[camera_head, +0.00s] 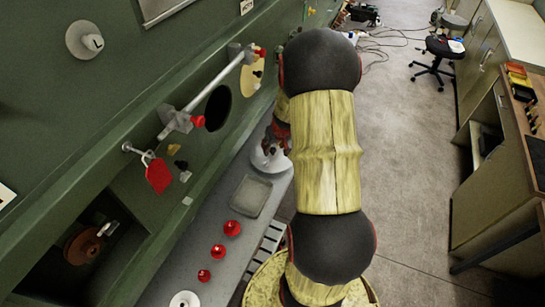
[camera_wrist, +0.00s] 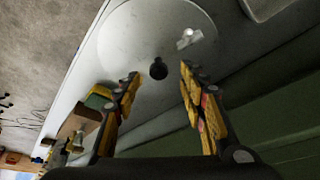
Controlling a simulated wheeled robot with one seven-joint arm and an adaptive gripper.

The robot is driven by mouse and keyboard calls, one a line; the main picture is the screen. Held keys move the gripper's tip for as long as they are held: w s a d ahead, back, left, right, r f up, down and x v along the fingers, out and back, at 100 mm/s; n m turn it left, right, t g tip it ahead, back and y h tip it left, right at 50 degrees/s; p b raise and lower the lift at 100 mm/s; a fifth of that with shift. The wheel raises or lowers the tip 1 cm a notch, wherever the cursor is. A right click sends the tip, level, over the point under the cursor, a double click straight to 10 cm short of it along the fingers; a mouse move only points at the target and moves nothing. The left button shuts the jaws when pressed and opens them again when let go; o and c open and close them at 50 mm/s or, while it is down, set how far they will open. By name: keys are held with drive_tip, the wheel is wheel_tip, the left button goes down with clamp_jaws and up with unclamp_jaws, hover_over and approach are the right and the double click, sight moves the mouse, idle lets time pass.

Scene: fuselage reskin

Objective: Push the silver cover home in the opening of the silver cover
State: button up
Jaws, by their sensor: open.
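In the head view the cover (camera_head: 266,160) is partly hidden by my arm. My gripper (camera_wrist: 160,73) is open, its two yellow-and-black fingers over the near part of the cover with nothing held; contact cannot be told. My gripper (camera_head: 277,140) is mostly behind the arm in the head view. A dark round opening (camera_head: 217,108) shows in the green panel; I cannot tell whether it is the silver cover's.
A grey bar (camera_head: 208,90) with red knobs crosses the panel. A red tag (camera_head: 158,176) hangs there. A round plate marked L (camera_head: 84,41) is higher up. The ledge holds a grey tray (camera_head: 251,196) and several red caps (camera_head: 232,228).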

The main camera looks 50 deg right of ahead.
sight(273, 153)
drive_tip(key=x, duration=0.3)
drive_tip(key=shift+r, duration=0.1)
drive_tip(key=shift+c, duration=1.4)
drive_tip(key=c, duration=0.8)
drive_tip(key=shift+d, duration=0.1)
clamp_jaws()
